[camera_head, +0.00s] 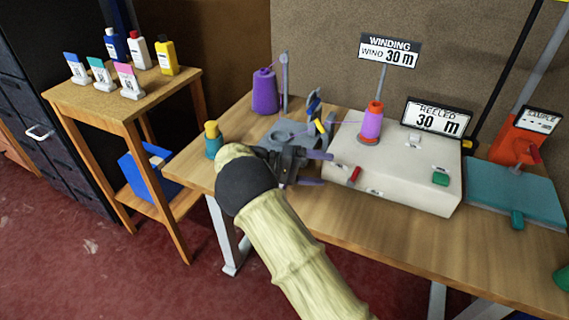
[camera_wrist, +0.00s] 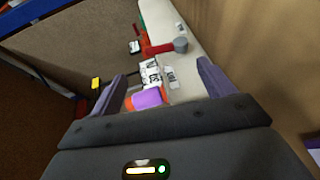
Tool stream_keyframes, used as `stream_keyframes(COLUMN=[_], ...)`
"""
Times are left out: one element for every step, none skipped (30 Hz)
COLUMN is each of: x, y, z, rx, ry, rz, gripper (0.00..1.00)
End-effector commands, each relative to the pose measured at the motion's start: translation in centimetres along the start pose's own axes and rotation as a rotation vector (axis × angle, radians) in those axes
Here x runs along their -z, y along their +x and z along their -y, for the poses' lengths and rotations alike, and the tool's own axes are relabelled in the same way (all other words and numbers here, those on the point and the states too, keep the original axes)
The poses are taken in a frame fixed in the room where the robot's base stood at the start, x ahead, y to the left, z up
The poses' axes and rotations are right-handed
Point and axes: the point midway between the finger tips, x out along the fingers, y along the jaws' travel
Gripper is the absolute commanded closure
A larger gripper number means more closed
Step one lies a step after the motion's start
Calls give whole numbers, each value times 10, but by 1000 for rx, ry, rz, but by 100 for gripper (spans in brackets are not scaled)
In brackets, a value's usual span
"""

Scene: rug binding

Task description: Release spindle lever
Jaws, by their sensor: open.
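The cream winding machine (camera_head: 400,188) stands on the table with a purple thread cone on an orange base (camera_head: 371,125) upright on its top. A short red lever (camera_head: 355,174) is at its near left edge; the small label beside it is unreadable. In the wrist view a red lever with a grey knob (camera_wrist: 160,49) shows beyond the purple and orange cone (camera_wrist: 149,98). My gripper (camera_head: 324,168) is open and empty, its fingers pointing right at the machine's left side, just left of the red lever. In the wrist view both fingers (camera_wrist: 163,85) are apart.
A sign reads WINDING, WIND 30 m (camera_head: 388,52), and a display reads REELED 30 m (camera_head: 437,118). A green button (camera_head: 440,179) is on the machine's right. A purple cone (camera_head: 265,91) and thread guide (camera_head: 318,112) stand behind my gripper. A teal sample unit (camera_head: 515,192) is at right.

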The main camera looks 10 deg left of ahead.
Motion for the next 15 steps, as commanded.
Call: stream_keyframes(x=[0, 0, 0, 0, 0, 0, 0, 0, 0, 0, 0, 0, 1, 0, 1], y=[-11, -18, -25, -30, -36, -44, -48, -53, -60, -65, -69, -75, -78, -82, -86], z=[0, 0, 0, 0, 0, 0, 0, 1, 1, 0, 0, 1, 1, 0, 0], rx=[2, 2, 2, 1, 1, 2, 2, 2, 1, 2, 1, 1, 1, 0, 1], ry=[0, 0, 1, 1, 1, 0, 1, 1, 0, 1, 1, 0, 0, 0, 1], rz=[-4, -4, -4, -3, -4, -4, -3, -3, -3, -3, -3, -3, -3, -2, -3], gripper=[18, 18, 18, 18, 18, 18, 18, 18, 18, 18, 18, 18, 18, 18, 18])
